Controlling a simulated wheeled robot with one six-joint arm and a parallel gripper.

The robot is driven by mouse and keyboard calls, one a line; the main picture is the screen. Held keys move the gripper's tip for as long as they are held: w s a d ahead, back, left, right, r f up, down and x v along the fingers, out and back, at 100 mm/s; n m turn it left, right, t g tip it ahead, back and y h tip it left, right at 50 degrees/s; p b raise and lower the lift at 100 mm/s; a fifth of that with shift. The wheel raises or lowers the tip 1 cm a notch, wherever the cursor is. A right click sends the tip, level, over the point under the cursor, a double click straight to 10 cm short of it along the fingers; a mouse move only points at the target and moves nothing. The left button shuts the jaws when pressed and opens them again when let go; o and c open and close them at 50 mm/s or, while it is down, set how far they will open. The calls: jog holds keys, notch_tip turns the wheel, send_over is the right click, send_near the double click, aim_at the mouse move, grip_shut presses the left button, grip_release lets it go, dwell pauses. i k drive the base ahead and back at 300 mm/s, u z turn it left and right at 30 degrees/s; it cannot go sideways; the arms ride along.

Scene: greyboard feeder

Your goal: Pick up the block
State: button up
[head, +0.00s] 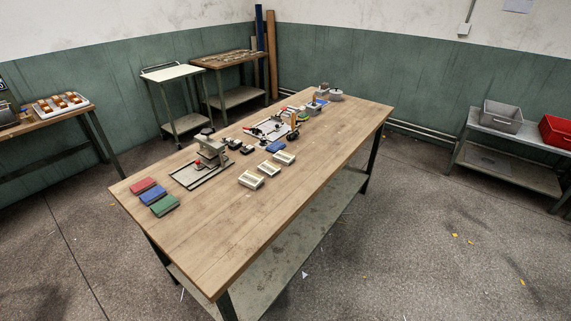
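Three flat slabs that look like blocks lie in a row at the left end of the long wooden table (250,225): a red one (143,186), a blue one (152,194) and a green one (164,206). A smaller flat blue piece (275,147) lies near the middle of the table. I cannot tell which of these is the block of the task. My gripper is not in view.
A grey press-like device (210,151) stands behind the slabs. Cream open boxes (251,180) sit mid-table, with small parts and tools beyond. The table's near side is clear. A side shelf (518,143) with grey (501,117) and red bins (557,131) stands right.

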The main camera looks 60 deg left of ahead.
aim_at(269, 169)
jog(key=i, duration=2.05)
jog(key=u, duration=3.7)
jog(key=i, duration=1.65)
